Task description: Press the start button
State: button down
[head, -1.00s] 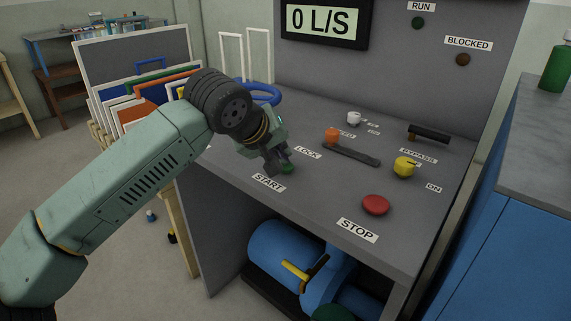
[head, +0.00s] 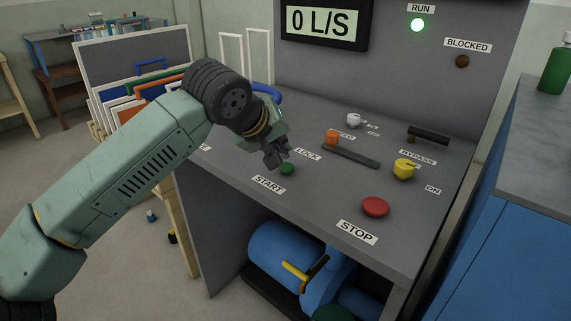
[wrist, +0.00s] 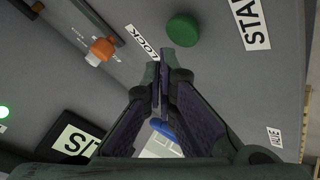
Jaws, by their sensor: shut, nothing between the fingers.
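The green start button (head: 287,169) sits on the grey console top behind the START label (head: 268,184). It also shows in the wrist view (wrist: 183,30), just beyond my fingertips. My gripper (head: 280,160) is shut and empty, a little above the button and apart from it. In the wrist view the shut fingers (wrist: 160,70) point toward the button. The RUN lamp (head: 417,25) glows bright green on the upright panel. The display (head: 323,24) reads 0 L/S.
A red STOP button (head: 375,207), a yellow knob (head: 404,168), an orange knob (head: 332,137) on a slotted bar, a white knob (head: 353,120) and a black handle (head: 429,134) stand on the console. The BLOCKED lamp (head: 462,61) is dark. A blue pump (head: 290,255) sits below.

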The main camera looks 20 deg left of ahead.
jog(key=shift+r, duration=0.1)
notch_tip(320, 180, up, 6)
jog(key=p, duration=0.2)
jog(key=shift+p, duration=0.4)
